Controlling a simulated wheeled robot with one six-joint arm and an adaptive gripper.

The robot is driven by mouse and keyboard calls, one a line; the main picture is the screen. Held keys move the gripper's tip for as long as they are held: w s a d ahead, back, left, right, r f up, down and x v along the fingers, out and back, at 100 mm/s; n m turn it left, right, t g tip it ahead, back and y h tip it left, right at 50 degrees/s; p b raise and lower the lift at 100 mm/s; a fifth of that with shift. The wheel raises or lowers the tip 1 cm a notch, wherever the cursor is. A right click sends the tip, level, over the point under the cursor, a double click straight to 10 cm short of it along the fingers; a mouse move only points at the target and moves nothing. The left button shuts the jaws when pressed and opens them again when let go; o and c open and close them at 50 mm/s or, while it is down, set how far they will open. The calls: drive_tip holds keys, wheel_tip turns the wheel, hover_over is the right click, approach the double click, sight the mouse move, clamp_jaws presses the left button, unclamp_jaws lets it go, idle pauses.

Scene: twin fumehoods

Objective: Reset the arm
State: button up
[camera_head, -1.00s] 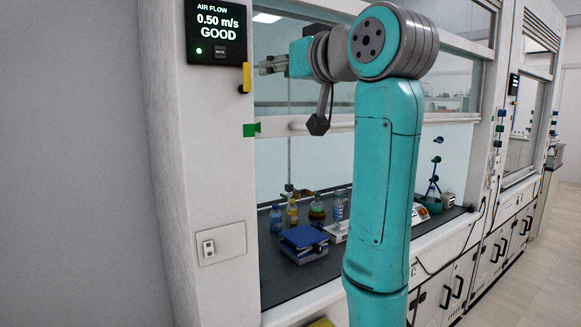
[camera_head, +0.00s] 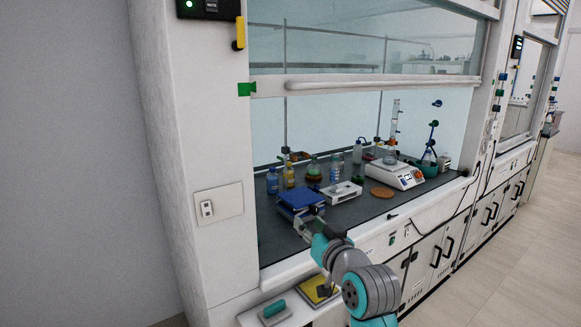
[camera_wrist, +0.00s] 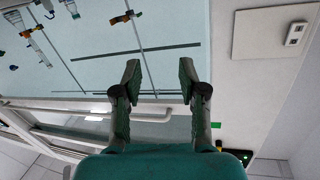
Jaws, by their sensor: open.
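My gripper (camera_head: 304,222) is at the front of the left fumehood in the head view, at the end of my teal and grey arm. It points toward the hood's opening and looks close to the blue box-like stand (camera_head: 300,198); I cannot tell the gap. In the wrist view the two dark green fingers of my gripper (camera_wrist: 160,75) are apart with nothing between them. That view looks upside down.
The raised sash handle (camera_head: 380,83) crosses above the opening. Bottles (camera_head: 289,176), a balance or hotplate (camera_head: 398,173) and a white tray-like item (camera_head: 341,192) stand on the dark worktop (camera_head: 350,213). A yellow-topped item (camera_head: 317,290) is below the front edge. Floor at right is clear.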

drive_tip(key=s+d+f+m+h, duration=0.1)
drive_tip(key=s+d+f, duration=0.3)
drive_tip(key=f, duration=0.5)
drive_tip(key=s+d+f+m+h, duration=0.1)
drive_tip(key=s+f, duration=0.5)
drive_tip(key=f, duration=0.4)
drive_tip(key=s+d+f+h, duration=0.1)
drive_tip(key=s+d+f, duration=0.1)
drive_tip(key=s+f, duration=0.45)
drive_tip(key=s+d+f+h, duration=0.1)
drive_tip(key=s+d+f, duration=0.25)
drive_tip(key=s, duration=0.55)
drive_tip(key=s+d+f+h, duration=0.1)
drive_tip(key=s+d+f, duration=0.15)
drive_tip(key=s, duration=1.35)
drive_tip(key=s+r+g+h, duration=0.1)
drive_tip(key=s+r, duration=0.3)
drive_tip(key=s, duration=1.2)
drive_tip(key=shift+d, duration=0.45)
